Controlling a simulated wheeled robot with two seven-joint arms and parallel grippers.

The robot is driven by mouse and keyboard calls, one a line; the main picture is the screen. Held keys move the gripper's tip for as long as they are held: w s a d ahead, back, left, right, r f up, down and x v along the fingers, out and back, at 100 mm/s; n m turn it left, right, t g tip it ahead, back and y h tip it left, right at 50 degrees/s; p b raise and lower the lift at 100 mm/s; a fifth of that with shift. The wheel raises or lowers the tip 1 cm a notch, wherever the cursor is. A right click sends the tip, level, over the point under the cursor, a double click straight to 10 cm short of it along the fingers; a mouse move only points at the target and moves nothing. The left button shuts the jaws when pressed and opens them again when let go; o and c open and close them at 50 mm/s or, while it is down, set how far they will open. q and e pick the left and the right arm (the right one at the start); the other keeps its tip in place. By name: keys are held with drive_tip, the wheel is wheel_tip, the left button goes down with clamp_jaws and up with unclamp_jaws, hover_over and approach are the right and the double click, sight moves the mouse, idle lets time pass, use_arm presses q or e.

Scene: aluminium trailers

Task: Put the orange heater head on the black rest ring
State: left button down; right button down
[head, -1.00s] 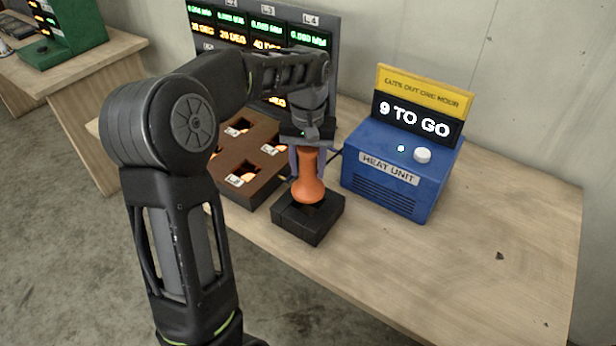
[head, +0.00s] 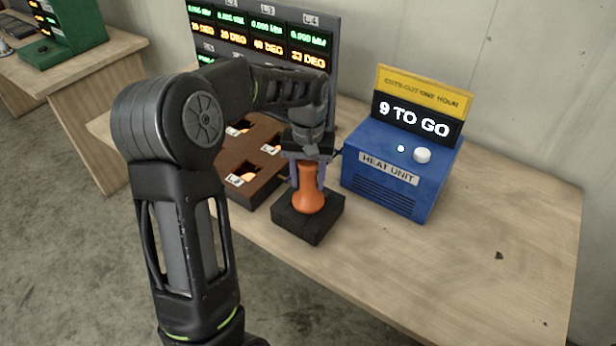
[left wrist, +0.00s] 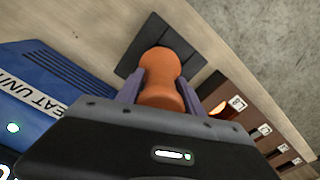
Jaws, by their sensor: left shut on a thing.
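The orange heater head (head: 309,190) stands upright at the black square block that carries the rest ring (head: 300,226). My left gripper (head: 308,178) is shut on its upper part, coming from above. In the left wrist view the heater head (left wrist: 162,78) sits between my two fingers, with the dark block (left wrist: 143,48) beyond its flared end. The heater head's lower end meets or hangs just over the block; I cannot tell whether it touches. The ring itself is hidden by the heater head. My right gripper is not in view.
A blue heat unit (head: 397,175) reading "9 TO GO" stands close on the right. A brown box with glowing labelled pockets (head: 262,183) lies left behind the block. A display panel (head: 262,32) stands at the back. The right front of the table (head: 470,270) is mostly clear.

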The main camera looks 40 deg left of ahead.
use_arm(q)
drive_tip(key=c, duration=0.7)
unclamp_jaws()
drive_tip(key=shift+c, duration=0.2)
wheel_tip(320, 180, up, 12)
drive_tip(key=shift+r, duration=0.15)
